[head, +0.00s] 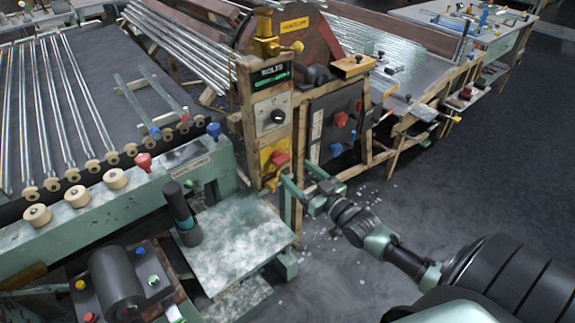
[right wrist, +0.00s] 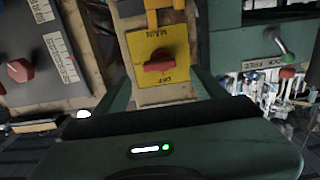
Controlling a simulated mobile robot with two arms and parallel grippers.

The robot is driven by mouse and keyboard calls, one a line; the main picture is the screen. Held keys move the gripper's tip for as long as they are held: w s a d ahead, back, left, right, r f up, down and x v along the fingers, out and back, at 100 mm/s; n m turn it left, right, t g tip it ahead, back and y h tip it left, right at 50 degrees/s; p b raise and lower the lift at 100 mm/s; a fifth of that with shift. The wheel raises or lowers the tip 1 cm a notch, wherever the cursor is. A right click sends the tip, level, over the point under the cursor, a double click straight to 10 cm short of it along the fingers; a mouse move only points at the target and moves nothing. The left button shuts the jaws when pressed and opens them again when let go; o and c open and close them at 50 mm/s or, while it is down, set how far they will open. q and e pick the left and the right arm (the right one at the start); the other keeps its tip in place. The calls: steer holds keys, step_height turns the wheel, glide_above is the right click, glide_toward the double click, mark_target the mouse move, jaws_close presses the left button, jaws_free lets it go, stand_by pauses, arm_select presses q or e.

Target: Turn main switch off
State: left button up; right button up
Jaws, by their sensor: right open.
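The main switch is a red knob (head: 280,158) on a yellow plate (head: 267,152), low on a wooden post. My right gripper (head: 302,180) is just in front of the post. Its green fingers (right wrist: 160,80) are spread, one toward each side of the plate, with nothing held between them. I cannot tell whether a finger touches the plate. My left gripper is out of the picture.
A dark box with another red knob (head: 341,119) stands right of the post. A black dial (head: 278,116) is above the switch. A green bench (head: 230,240) with a dark upright handle (head: 183,213) is at the left. Open floor (head: 480,170) lies right.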

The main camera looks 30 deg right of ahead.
mark_target(285, 162)
steer(key=w, duration=0.5)
steer(key=shift+w+a+f, duration=0.1)
steer(key=shift+w+a, duration=0.05)
steer(key=c, duration=1.4)
